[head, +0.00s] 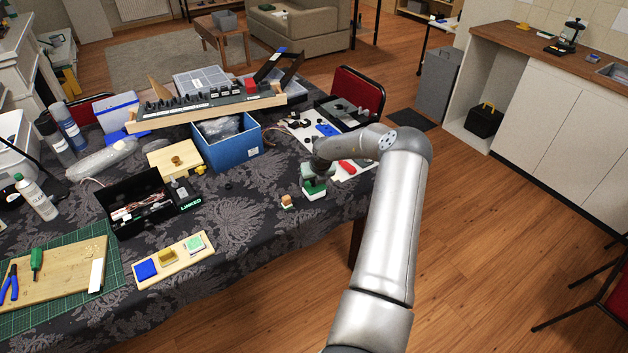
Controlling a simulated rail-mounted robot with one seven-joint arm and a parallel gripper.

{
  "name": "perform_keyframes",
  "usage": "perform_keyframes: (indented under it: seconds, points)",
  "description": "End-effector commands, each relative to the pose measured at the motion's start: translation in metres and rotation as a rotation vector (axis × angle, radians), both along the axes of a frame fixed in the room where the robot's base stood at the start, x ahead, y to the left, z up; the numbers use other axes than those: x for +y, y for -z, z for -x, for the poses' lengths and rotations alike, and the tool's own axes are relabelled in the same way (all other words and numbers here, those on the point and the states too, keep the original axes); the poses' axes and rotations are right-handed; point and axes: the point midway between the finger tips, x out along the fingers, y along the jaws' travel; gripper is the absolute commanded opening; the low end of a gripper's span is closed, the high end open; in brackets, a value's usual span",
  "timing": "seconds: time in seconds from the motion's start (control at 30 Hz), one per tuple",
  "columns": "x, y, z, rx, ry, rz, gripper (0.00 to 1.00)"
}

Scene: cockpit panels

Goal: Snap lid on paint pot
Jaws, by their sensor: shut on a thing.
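My gripper (314,179) is over the table's right front part, seen from behind and partly hidden by its own wrist. It appears shut on a small green-and-white piece (314,192), which shows just below the fingers. I cannot tell whether this is a lid or a pot, or whether it touches the table. Which of these is the paint pot is unclear.
A small brown-and-white block (288,202) stands left of my gripper. The patterned cloth (245,235) is clear between the strip and my gripper.

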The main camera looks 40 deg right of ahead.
Motion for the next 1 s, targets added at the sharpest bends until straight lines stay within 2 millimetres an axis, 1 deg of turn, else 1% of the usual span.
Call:
perform_keyframes:
  seconds: [0.87, 0.9, 0.97, 1.0]
  points:
    - [0.0002, 0.0030, 0.0000, 0.000, -0.012, -0.001, 0.36]
    - [0.0002, 0.0030, 0.0000, 0.000, -0.012, -0.001, 0.69]
    - [0.0002, 0.0030, 0.0000, 0.000, -0.012, -0.001, 0.86]
    - [0.0002, 0.0030, 0.0000, 0.000, -0.012, -0.001, 0.92]
